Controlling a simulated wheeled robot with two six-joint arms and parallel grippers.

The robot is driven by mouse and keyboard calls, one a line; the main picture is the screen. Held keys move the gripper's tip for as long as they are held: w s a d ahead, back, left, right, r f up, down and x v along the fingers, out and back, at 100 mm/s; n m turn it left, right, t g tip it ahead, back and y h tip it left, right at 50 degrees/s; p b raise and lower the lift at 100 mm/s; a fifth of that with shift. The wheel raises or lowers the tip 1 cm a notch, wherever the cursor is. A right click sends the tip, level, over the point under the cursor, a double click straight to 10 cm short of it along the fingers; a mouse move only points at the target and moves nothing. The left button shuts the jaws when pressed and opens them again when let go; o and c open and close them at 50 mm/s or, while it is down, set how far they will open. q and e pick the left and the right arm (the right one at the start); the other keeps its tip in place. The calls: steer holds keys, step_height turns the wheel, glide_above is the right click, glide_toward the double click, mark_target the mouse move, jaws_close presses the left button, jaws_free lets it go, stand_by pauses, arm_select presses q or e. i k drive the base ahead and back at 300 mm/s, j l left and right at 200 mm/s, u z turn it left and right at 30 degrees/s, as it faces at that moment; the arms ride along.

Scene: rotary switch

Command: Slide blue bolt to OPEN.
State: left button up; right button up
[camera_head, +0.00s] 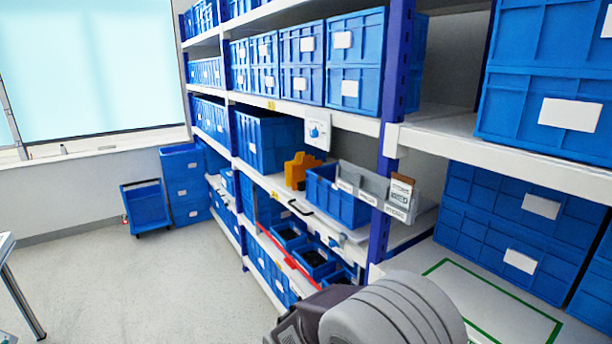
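A white drawer-like front (322,229) with a black handle (300,208) sits at mid-height on the shelf rack. A small blue piece (338,238) shows at its right part; it may be the blue bolt, but it is too small to tell its position or read any OPEN mark. Above it, a white plate (318,133) with a round blue knob (314,131) is fixed at a shelf edge. Neither of my grippers is in view. A grey rounded part of my own arm shows at the bottom centre and hides what is behind it.
Blue crates (357,60) fill the rack. An orange object (298,170) and a grey label board (375,187) stand near the drawer front. A red bar (288,258) runs below. A blue cart (147,207) stands at the left; the floor (130,285) before the rack is clear.

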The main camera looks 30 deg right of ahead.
mark_target(332, 244)
steer(key=z, duration=1.4)
